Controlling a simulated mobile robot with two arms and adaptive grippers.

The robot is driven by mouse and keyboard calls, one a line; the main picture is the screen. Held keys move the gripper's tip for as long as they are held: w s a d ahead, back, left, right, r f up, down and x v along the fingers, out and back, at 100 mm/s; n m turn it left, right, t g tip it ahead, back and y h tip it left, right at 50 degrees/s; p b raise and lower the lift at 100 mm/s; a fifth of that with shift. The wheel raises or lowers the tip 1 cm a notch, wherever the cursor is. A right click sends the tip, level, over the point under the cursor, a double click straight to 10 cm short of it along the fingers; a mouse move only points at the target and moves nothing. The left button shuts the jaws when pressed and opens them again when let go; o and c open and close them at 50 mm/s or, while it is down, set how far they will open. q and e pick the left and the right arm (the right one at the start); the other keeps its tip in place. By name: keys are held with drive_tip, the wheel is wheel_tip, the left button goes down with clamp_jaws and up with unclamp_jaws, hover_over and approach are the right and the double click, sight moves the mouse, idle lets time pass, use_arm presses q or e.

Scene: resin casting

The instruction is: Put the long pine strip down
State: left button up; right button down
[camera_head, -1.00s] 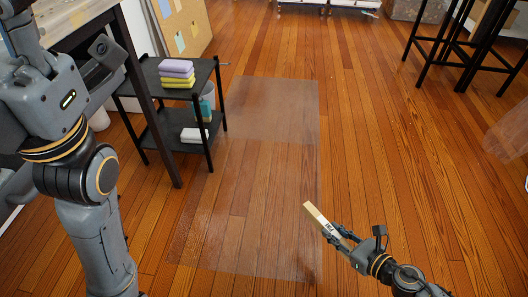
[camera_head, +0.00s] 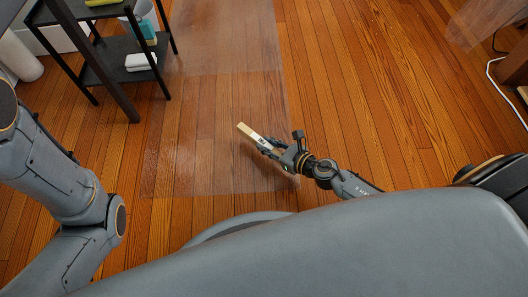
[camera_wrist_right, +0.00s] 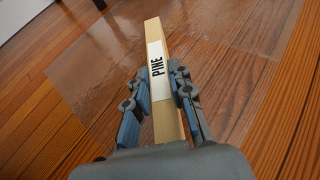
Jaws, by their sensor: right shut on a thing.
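The long pine strip (camera_head: 245,130) is a pale wooden bar, held out in front of my right gripper (camera_head: 266,144) above the floor. In the right wrist view the strip (camera_wrist_right: 152,35) carries a white label reading "PINE" and runs lengthwise between the two fingers. My right gripper (camera_wrist_right: 161,95) is shut on it there, with a finger on each side. The strip's far end points away from the gripper. My left arm is at the left of the head view, but its gripper is not in view.
A clear plastic floor sheet (camera_head: 220,105) lies on the wooden floor (camera_head: 350,90) below the strip. A black shelf cart (camera_head: 112,67) with a white folded cloth (camera_head: 140,62) stands at the upper left. A white cable (camera_head: 497,85) lies at the right. Open floor lies right of the sheet.

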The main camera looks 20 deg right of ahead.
drive_tip(key=shift+w+a+f, duration=0.25)
drive_tip(key=shift+f, duration=0.15)
drive_tip(key=f+b, duration=0.3)
drive_tip(key=shift+w+a+f+b, duration=0.15)
drive_tip(key=shift+w+f+b, duration=0.05)
drive_tip(key=shift+f+b, duration=0.2)
drive_tip(key=shift+r, duration=0.15)
drive_tip(key=c, duration=1.6)
unclamp_jaws()
drive_tip(key=shift+f, duration=0.25)
drive_tip(key=o, duration=0.4)
drive_tip(key=shift+r, duration=0.15)
